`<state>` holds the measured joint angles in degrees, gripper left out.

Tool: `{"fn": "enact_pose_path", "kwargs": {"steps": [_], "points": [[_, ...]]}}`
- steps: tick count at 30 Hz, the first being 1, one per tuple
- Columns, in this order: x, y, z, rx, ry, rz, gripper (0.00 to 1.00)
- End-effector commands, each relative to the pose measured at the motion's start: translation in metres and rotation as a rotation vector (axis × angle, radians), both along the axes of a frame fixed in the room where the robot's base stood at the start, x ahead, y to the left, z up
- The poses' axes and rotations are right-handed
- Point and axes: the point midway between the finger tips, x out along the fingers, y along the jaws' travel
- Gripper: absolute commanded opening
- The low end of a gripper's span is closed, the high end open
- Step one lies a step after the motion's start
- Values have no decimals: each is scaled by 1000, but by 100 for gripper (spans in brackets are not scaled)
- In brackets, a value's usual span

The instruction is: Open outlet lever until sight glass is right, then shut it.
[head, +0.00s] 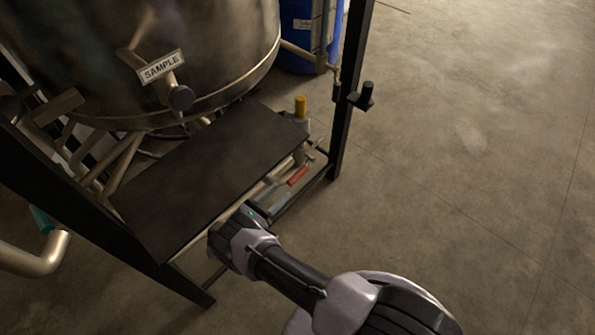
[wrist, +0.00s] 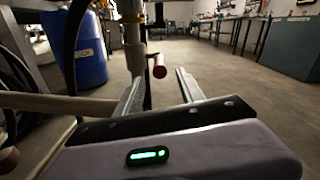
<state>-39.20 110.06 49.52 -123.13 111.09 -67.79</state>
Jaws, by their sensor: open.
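The red-ended lever (head: 298,176) sits low on the pipework beside the frame's right post, just past the dark plate's edge. In the wrist view the red lever end (wrist: 159,71) faces me, in line with the gap between my fingers. My gripper (wrist: 160,88) is open, with one finger on each side of that gap; I cannot tell whether either touches the lever. In the head view my gripper (head: 272,208) reaches low along the near edge of the dark plate. An amber upright cylinder (head: 300,107) stands above the pipes; I cannot tell whether it is the sight glass.
The dark plate (head: 205,180) lies under the big metal vessel (head: 215,45), which has a SAMPLE tag (head: 161,67). The frame post (head: 345,110) carries a dark bracket (head: 366,97). A blue drum (wrist: 75,52) stands behind. The floor at right is open.

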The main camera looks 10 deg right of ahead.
Motion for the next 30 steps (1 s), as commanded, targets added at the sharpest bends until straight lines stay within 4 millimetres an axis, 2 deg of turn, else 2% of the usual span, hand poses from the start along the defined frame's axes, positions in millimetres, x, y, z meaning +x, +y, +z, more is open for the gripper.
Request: {"fn": "enact_pose_path", "kwargs": {"steps": [6,12,18,25,26,30], "points": [[30,-43,-1,1,-1,-4,46],[53,-73,-1,1,-1,-3,46],[62,-86,0,1,0,-1,46],[63,-87,0,1,0,0,46],[63,-87,0,1,0,0,44],[63,-86,0,1,-1,0,16]]}}
